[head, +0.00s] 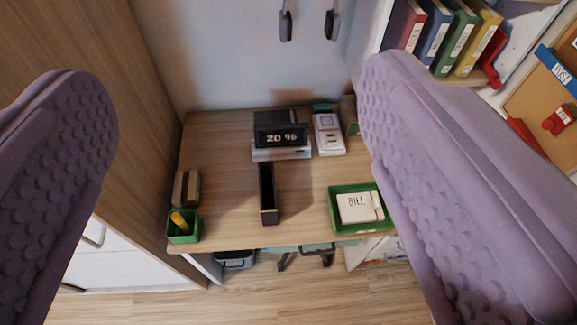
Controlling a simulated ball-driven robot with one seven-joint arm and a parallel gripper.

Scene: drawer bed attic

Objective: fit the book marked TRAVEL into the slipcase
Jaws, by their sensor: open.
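My gripper (238,80) is open, its two purple padded fingers wide apart at the left and right of the view, with nothing between them. A row of upright books stands on a shelf at the upper right: a red book (403,25), a blue book (430,32), a green book (455,38) and a yellow book (480,42). Their white spine labels are too small to read surely, so I cannot tell which is TRAVEL. A narrow black open-topped box (268,212), which looks like the slipcase, stands on the desk. The right finger passes close below the books in the picture.
The wooden desk (225,150) holds a flip clock (282,137), a white device (328,135), a green tray (345,229) with a white box, and a green cup (183,232). Headphones hang on the wall above. The desk left of the black box is mostly clear.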

